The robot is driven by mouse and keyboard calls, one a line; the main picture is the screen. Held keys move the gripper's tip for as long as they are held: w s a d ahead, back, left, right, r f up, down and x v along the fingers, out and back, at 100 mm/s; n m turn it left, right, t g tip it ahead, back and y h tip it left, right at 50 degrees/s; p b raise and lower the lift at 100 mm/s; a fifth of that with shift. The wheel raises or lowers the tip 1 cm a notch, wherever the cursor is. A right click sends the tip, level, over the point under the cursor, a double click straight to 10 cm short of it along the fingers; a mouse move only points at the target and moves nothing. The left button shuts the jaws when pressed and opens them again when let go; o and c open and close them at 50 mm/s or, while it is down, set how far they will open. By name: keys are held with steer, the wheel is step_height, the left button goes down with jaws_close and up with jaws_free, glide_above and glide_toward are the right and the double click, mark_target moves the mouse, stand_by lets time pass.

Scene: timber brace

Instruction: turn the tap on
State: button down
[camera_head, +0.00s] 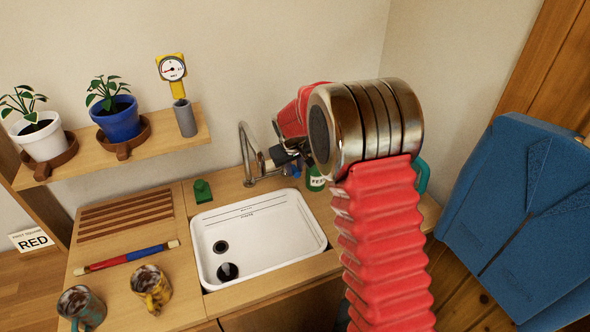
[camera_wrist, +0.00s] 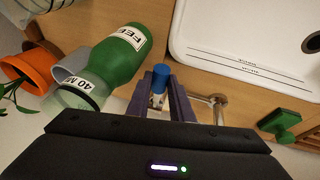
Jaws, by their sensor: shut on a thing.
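The metal tap (camera_head: 247,152) stands at the back edge of the white sink (camera_head: 205,270), its curved spout rising at the back. No water shows in the basin. In the wrist view part of its metal pipework (camera_wrist: 220,100) shows to the right of my gripper (camera_wrist: 160,88). My gripper's two dark fingers are closed around a small piece with a blue end (camera_wrist: 160,75), which looks like the tap's handle. In the head view my gripper (camera_head: 284,157) is beside the tap, and my arm partly hides this contact.
A green bottle (camera_wrist: 115,58) stands close left of my fingers in the wrist view, with a grey cup (camera_wrist: 73,62) and orange pot (camera_wrist: 20,66). A green block (camera_head: 202,191) lies left of the tap.

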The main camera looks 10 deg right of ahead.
steer(key=shift+w+a+r+g, duration=0.1)
steer(key=shift+w+r+g, duration=0.25)
steer(key=shift+r+g, duration=0.55)
steer(key=c, duration=1.8)
jaws_free()
steer(key=shift+f, duration=0.1)
steer(key=shift+c, duration=0.2)
steer(key=v, duration=1.3)
steer(key=shift+a+r, duration=0.2)
steer(key=shift+r, duration=0.15)
steer(key=shift+w, duration=0.1)
